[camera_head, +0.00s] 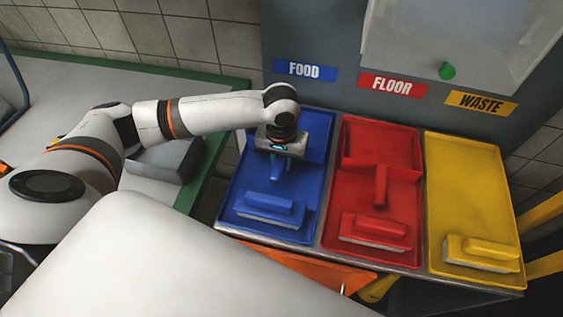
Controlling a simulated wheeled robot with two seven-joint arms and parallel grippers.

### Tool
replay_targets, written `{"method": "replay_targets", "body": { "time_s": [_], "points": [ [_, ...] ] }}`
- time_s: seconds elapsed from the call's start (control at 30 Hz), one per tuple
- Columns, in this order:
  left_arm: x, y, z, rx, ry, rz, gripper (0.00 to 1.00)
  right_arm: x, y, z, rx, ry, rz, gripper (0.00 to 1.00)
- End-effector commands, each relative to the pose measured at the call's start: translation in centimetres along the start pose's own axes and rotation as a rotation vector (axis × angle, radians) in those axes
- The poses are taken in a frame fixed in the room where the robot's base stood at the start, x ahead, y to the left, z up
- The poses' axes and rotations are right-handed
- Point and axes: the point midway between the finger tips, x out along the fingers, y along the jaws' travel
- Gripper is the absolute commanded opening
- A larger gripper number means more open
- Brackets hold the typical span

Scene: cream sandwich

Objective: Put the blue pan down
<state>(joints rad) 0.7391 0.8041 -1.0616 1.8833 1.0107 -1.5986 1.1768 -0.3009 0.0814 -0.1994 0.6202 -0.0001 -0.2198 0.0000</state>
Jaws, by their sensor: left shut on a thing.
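The blue pan (315,130) is at the back of the blue tray (232,205), under the FOOD label. My left gripper (276,160) comes down over the tray and is shut on the pan. The gripper and wrist hide part of the pan, and I cannot tell whether its underside touches the tray. A blue brush (270,207) lies in the front of the same tray. My right gripper is not in view.
A red tray (330,235) beside it holds a red pan (385,160) and a red brush (375,231). A yellow tray (465,180) at the right holds a yellow brush (482,252). A grey box (165,158) sits on the green-edged surface at left.

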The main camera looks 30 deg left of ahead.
Motion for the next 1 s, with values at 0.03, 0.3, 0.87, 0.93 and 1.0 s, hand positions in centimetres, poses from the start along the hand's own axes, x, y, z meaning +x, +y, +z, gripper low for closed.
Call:
{"method": "replay_targets", "body": {
  "time_s": [0.03, 0.3, 0.87, 0.93, 1.0],
  "points": [
    [0.7, 0.0, 0.0, -0.001, -0.001, -0.001, 0.0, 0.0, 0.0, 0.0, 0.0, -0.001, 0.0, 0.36],
    [1.4, 0.0, 0.1, 0.001, -0.003, -0.002, 0.0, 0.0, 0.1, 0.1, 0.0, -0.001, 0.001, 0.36],
    [1.6, 0.0, 0.0, 0.0, -0.002, -0.001, 0.45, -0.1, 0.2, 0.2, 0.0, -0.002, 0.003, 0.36],
    [1.6, 0.0, 0.1, 0.001, -0.003, -0.001, 0.45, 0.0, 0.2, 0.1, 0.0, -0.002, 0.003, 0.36],
    [1.1, 0.0, 0.1, 0.0, -0.003, -0.002, 0.45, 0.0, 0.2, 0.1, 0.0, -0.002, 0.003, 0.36]
  ]
}}
